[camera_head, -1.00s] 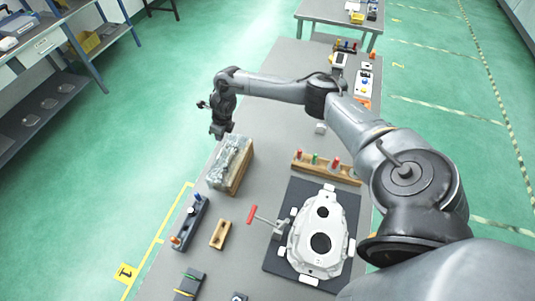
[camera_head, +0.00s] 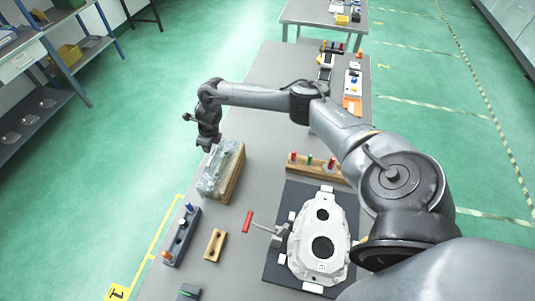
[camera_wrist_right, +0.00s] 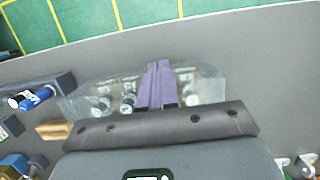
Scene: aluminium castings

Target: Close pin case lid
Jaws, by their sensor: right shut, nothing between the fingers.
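The pin case (camera_head: 232,182) is a wooden box with a clear lid (camera_head: 216,170), left of the middle of the table. The lid lies over the top and left side of the case; I cannot tell whether it is fully down. In the right wrist view the clear lid (camera_wrist_right: 95,98) shows pale round shapes beneath it. My right gripper (camera_head: 207,147) is shut and empty at the far-left end of the case. Its purple fingers (camera_wrist_right: 157,82) cross the lid in the wrist view; contact is unclear. My left gripper is not in view.
A grey pin holder (camera_head: 181,236) and a small wooden block (camera_head: 215,245) lie in front of the case. A white casting (camera_head: 319,238) sits on a dark mat to the right, with a red-handled clamp (camera_head: 248,222). A wooden pin rack (camera_head: 315,169) stands behind it.

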